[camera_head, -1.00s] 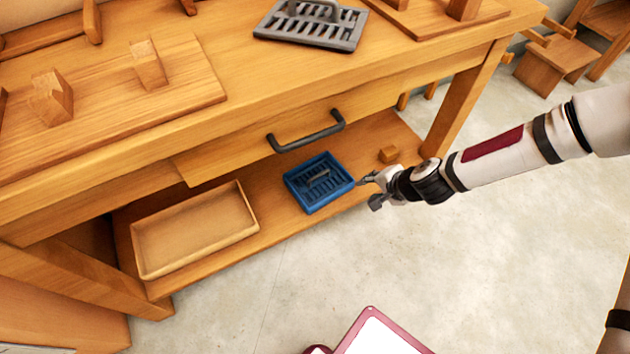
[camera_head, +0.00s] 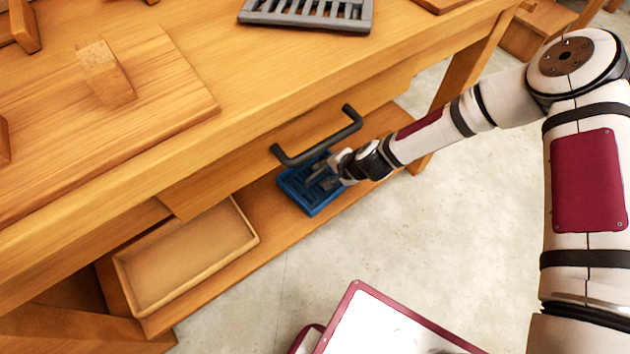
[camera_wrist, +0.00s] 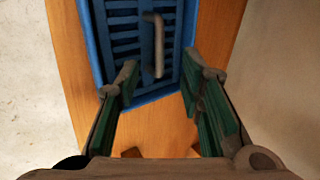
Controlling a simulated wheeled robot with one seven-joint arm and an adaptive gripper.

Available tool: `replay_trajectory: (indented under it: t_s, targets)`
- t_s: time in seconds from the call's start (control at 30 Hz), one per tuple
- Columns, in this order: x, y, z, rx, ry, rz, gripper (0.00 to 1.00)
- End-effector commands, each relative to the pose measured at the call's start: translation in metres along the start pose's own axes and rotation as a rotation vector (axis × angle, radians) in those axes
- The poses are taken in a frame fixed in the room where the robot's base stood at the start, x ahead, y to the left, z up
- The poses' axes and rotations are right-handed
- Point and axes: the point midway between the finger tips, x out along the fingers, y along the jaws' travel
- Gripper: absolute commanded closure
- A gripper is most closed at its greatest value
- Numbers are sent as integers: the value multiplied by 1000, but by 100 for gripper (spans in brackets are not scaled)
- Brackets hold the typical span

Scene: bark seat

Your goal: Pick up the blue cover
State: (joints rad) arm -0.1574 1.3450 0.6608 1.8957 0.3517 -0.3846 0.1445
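The blue cover (camera_head: 307,191) is a slatted blue tray-like piece lying on the lower shelf of the wooden bench, below the drawer. It has a grey handle, which shows in the wrist view (camera_wrist: 155,45). My gripper (camera_head: 322,178) is over the cover's right part in the head view. In the wrist view my gripper (camera_wrist: 160,85) is open, with its green-padded fingers apart at either side of the cover's near end. The handle stands between and beyond the fingertips, and nothing is held. The wrist partly hides the cover in the head view.
The drawer's dark handle (camera_head: 318,137) juts out just above my gripper. An empty wooden tray (camera_head: 250,240) sits left of the cover on the lower shelf (camera_head: 225,272). A grey slatted cover (camera_head: 310,14) lies on the bench top.

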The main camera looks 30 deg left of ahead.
Motion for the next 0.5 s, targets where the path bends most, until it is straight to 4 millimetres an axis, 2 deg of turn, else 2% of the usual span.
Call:
replay_trajectory:
  t_s: [0.03,0.1,0.33,0.5]
  targets:
    - [10,1,0,1,0,0,65]
    - [18,1,0,1,0,0,65]
    - [30,0,-1,0,0,0,65]
    - [51,2,-3,0,1,0,65]
